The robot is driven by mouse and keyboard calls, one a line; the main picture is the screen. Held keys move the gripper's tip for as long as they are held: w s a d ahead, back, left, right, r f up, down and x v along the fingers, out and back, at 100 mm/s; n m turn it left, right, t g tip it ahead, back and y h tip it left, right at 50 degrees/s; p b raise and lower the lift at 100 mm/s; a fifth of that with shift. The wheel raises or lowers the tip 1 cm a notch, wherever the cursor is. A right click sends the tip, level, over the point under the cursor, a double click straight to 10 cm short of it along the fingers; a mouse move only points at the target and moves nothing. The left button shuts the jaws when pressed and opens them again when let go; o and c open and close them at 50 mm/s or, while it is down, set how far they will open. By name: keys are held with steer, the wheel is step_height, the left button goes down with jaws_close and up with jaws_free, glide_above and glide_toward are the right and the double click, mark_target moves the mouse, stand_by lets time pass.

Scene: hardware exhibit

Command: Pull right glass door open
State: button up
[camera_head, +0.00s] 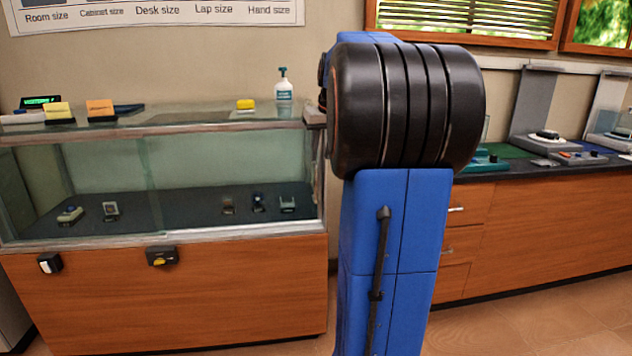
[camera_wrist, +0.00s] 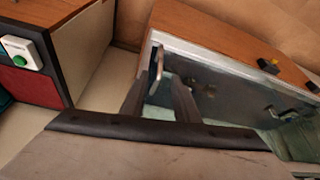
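In the wrist view, a glass-fronted case (camera_wrist: 232,88) with a pale metal frame runs across the right half. I cannot tell for sure which is on the right glass door. My gripper (camera_wrist: 161,83) is open, with two dark fingers apart and their tips close to the left handle; contact cannot be told. In the head view, a glass display case (camera_head: 160,238) stands on a wood base at left. My arm hides the area beyond its right end, and my gripper is not visible there.
In the wrist view, a red-sided box (camera_wrist: 32,84) with a white-and-green button unit is at left. A wooden counter (camera_head: 540,220) stands at right. Some tiled floor is clear.

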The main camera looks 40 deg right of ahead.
glide_above(316, 199)
steer(key=f, duration=1.1)
steer(key=shift+w+d+f, duration=0.2)
steer(key=shift+c, duration=0.3)
jaws_close()
